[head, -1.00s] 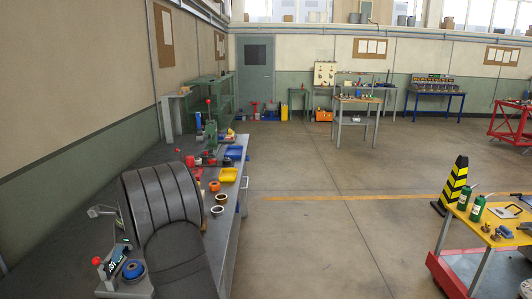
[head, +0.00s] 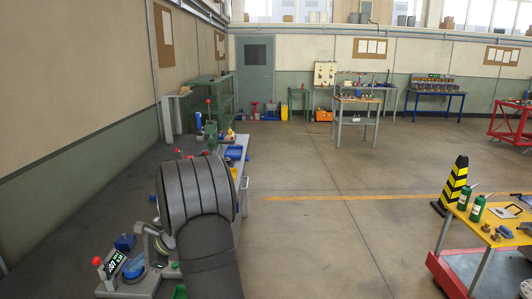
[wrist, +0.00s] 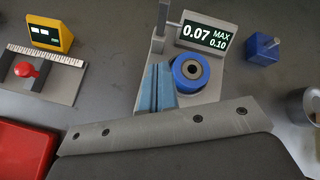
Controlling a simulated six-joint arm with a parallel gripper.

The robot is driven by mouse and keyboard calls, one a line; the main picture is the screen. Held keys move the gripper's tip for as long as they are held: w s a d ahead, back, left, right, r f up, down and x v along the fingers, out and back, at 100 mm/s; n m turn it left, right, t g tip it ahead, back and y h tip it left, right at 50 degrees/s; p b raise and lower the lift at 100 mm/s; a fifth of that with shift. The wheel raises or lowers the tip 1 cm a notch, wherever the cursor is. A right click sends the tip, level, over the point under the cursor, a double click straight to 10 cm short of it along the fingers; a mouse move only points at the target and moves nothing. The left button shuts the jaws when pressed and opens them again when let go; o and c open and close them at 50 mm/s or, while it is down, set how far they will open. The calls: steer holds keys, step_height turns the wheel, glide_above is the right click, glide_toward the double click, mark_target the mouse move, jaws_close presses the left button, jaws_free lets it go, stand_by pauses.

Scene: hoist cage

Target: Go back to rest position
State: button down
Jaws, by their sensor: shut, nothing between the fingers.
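My gripper shows in the wrist view (wrist: 157,88) as two light-blue fingers pressed together, with nothing seen between them. A blue ring-shaped part (wrist: 190,70) sits on a grey gauge stand (wrist: 160,45) just right of the fingertips; whether they touch is not clear. The stand's display (wrist: 207,36) reads 0.07, MAX 0.10. In the head view the stand (head: 132,285) is at the near left end of the bench, with the blue part (head: 134,267) on it.
In the wrist view, a yellow display unit (wrist: 50,34), a red tray (wrist: 25,150), a blue block (wrist: 262,48) and a metal cup (wrist: 300,106) lie around.

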steer(key=f+y, duration=0.1)
steer(key=d+f+y, duration=0.1)
steer(key=y, duration=0.1)
steer(key=shift+d+f, duration=0.2)
steer(key=shift+f, duration=0.2)
steer(key=shift+d+f+g+y, duration=0.15)
steer(key=shift+f+g+y, duration=0.15)
steer(key=shift+f+y, duration=0.65)
steer(key=shift+r, duration=0.1)
steer(key=c, duration=2.1)
jaws_free()
